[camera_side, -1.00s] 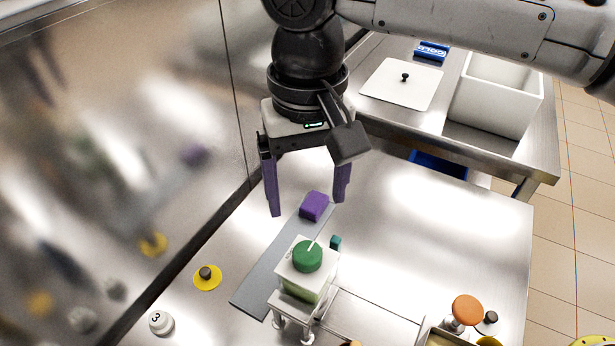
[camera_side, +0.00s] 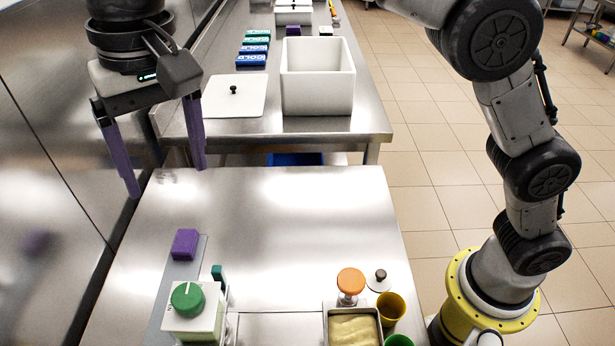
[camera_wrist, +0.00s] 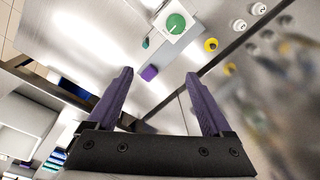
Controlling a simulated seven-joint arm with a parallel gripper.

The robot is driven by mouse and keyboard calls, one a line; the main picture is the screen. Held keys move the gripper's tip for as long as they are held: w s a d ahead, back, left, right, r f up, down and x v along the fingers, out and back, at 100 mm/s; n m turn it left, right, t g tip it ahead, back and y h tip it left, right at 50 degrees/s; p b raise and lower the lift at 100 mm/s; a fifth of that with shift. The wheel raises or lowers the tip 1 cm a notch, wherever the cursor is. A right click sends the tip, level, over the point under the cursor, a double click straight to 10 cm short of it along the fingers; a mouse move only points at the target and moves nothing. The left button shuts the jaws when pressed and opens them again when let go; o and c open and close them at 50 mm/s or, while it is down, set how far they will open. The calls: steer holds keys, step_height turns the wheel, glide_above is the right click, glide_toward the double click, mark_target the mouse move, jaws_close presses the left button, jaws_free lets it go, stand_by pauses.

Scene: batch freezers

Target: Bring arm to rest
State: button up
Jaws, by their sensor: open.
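My gripper (camera_side: 165,175) has two purple fingers spread wide apart, with nothing between them. In the side view it hangs in the air at the upper left, by the steel wall and above the far-left part of the steel worktop (camera_side: 290,215). In the wrist view my gripper (camera_wrist: 160,95) also shows open and empty. A purple block (camera_side: 185,244) lies on a grey strip on the worktop, apart from the fingers. The purple block also shows in the wrist view (camera_wrist: 149,73), beyond the fingertips.
A white box with a green dial (camera_side: 190,308) stands near the front left. A pan of yellow stuff (camera_side: 354,333), an orange-topped piece (camera_side: 351,282) and a yellow cup (camera_side: 391,308) are at the front right. A white open bin (camera_side: 318,85) and white lid (camera_side: 222,97) sit on the back counter.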

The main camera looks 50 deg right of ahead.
steer(key=d+r+m+t, duration=0.1)
steer(key=d+r, duration=0.3)
steer(key=d, duration=0.4)
steer(key=d+r+m, duration=0.1)
steer(key=d+r, duration=0.2)
steer(key=d, duration=0.5)
steer(key=s+d+m+t, duration=0.1)
steer(key=s+d+t, duration=0.1)
steer(key=s+d, duration=0.6)
steer(key=s+d+f+n+t, duration=0.1)
steer(key=s+d+f+n, duration=0.1)
steer(key=s+d+f, duration=0.3)
steer(key=s+d+f+n, duration=0.2)
steer(key=s+d+f, duration=0.4)
steer(key=f, duration=0.5)
steer(key=shift+d+f+t+h, duration=0.25)
steer(key=shift+d+t+h, duration=0.05)
steer(key=shift+t, duration=0.1)
